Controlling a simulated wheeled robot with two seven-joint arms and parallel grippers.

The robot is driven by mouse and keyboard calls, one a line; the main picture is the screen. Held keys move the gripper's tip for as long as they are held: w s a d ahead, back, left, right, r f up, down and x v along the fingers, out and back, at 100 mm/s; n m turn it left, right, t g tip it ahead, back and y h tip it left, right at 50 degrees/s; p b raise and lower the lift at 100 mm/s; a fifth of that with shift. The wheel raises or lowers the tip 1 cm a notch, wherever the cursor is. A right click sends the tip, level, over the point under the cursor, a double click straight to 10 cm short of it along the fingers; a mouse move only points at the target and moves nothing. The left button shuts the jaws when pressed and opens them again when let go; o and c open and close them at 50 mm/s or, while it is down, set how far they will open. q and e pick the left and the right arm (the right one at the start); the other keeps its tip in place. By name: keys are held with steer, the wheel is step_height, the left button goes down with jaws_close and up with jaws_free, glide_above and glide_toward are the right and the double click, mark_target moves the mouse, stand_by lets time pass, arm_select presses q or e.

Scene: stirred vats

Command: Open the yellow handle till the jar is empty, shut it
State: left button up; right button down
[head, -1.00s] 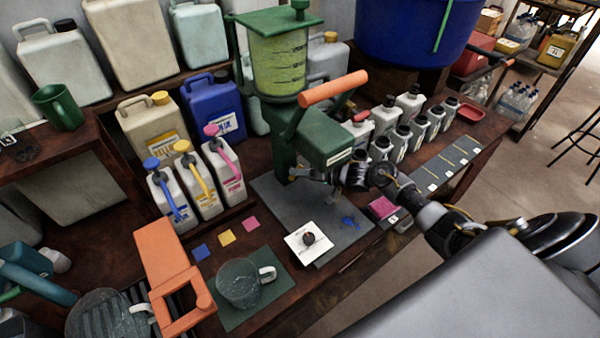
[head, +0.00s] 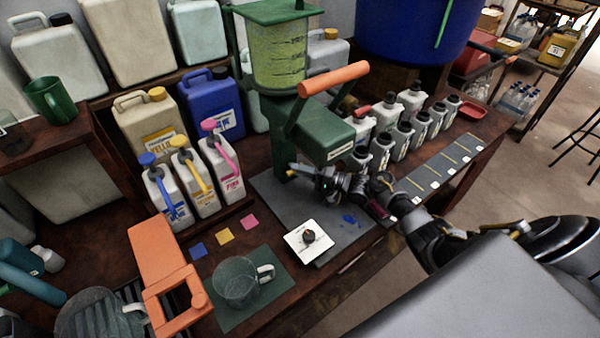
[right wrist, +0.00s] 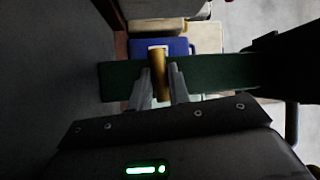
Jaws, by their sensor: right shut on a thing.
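A green dispenser stand (head: 335,135) holds a clear jar (head: 280,62) with yellow-green speckled contents under a green lid; I cannot tell the exact level. My right gripper (head: 300,172) is low against the front of the stand, beneath its green body. In the right wrist view my right gripper (right wrist: 162,88) is shut on the yellow handle (right wrist: 159,72), a short bar with a green part of the stand behind it. My left gripper is not in view.
A white tile (head: 309,240) with a dark lump lies below the gripper on the grey mat (head: 265,190). A glass mug (head: 235,282) stands on a green mat. An orange lever (head: 333,79) sticks out above the stand. Several small bottles (head: 405,138) stand to the right.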

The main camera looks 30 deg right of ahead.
steer(key=shift+m+t, duration=0.4)
steer(key=shift+m, duration=0.2)
steer(key=c, duration=1.3)
jaws_free()
